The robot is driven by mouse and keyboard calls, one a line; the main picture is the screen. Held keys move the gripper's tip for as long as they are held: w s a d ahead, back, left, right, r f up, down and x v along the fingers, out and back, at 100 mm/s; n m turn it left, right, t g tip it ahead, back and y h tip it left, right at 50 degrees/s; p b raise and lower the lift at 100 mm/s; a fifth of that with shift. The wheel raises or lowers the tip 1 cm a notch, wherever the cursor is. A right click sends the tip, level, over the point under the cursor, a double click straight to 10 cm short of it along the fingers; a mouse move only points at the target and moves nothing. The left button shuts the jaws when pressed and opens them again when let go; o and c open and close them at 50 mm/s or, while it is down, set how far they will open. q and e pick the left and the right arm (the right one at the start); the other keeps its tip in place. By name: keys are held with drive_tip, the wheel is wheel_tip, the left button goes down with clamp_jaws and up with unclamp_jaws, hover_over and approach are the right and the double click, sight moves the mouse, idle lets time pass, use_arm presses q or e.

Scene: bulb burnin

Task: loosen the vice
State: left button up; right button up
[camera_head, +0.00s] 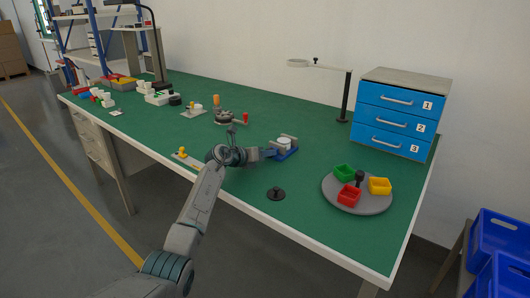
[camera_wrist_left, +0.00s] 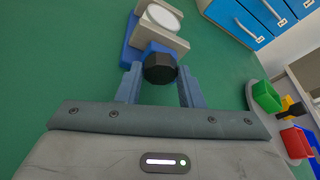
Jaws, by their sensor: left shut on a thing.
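The vice (camera_head: 287,150) stands on the green bench, with a blue base and pale grey jaws. In the left wrist view the vice (camera_wrist_left: 131,52) has a white round piece (camera_wrist_left: 164,17) between its jaws. A dark faceted knob (camera_wrist_left: 160,68) sits at its near end. My left gripper (camera_head: 268,153) reaches the vice from its left side. In the left wrist view the fingers of my left gripper (camera_wrist_left: 159,86) are on both sides of the knob and shut on it. The knob is hidden in the head view. My right gripper is not in view.
A black round piece (camera_head: 276,194) lies near the front edge. A round grey tray (camera_head: 346,203) with green, red and yellow bins is at right. A blue drawer unit (camera_head: 392,118) and a lamp stand (camera_head: 346,97) are behind. Small fixtures (camera_head: 194,111) stand at left.

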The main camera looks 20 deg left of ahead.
use_arm(q)
drive_tip(key=shift+f, duration=0.1)
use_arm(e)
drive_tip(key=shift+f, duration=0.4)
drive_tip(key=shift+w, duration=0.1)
use_arm(q)
drive_tip(key=o, duration=0.7)
